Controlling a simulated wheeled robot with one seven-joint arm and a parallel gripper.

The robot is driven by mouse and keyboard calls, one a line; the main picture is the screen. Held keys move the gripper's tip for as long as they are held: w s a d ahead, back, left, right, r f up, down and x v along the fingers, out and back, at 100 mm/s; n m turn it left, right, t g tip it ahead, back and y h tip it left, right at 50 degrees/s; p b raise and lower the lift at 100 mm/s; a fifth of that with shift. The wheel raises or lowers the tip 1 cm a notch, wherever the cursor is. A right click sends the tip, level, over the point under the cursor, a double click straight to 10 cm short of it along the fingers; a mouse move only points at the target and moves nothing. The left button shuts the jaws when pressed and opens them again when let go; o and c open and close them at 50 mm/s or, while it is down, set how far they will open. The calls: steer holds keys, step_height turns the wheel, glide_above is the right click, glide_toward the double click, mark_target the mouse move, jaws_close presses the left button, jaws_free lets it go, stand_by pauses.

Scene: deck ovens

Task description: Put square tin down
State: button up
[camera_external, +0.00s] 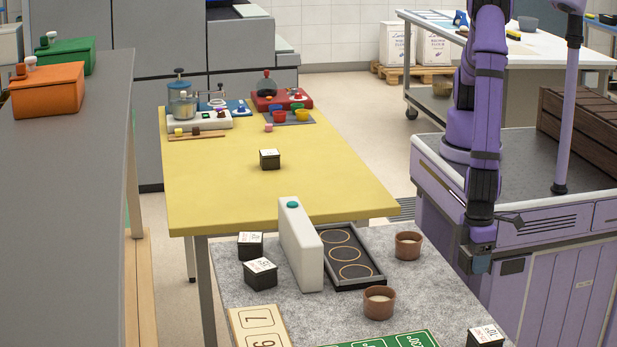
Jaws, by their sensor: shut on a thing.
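My gripper (478,262) hangs at the end of my purple arm, pointing down at the right side of the grey-topped table. It is shut on a small dark thing whose shape is hard to make out; it may be a square tin. Small black square tins with white labelled tops stand elsewhere: one on the yellow table (269,159), two at the left of the grey top (250,246) (261,273), and one at its front right (485,338), below my gripper in the picture and apart from it.
On the grey top (390,326) stand a white upright block (301,250), a black tray with ring marks (350,262), two brown cups (408,245) (379,302), a wooden number board (257,328) and a green board (392,341). The yellow table (320,185) is mostly clear in front.

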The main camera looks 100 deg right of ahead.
steer(key=shift+s+d+r, duration=0.2)
steer(key=shift+s+d, duration=1.3)
steer(key=shift+s, duration=0.1)
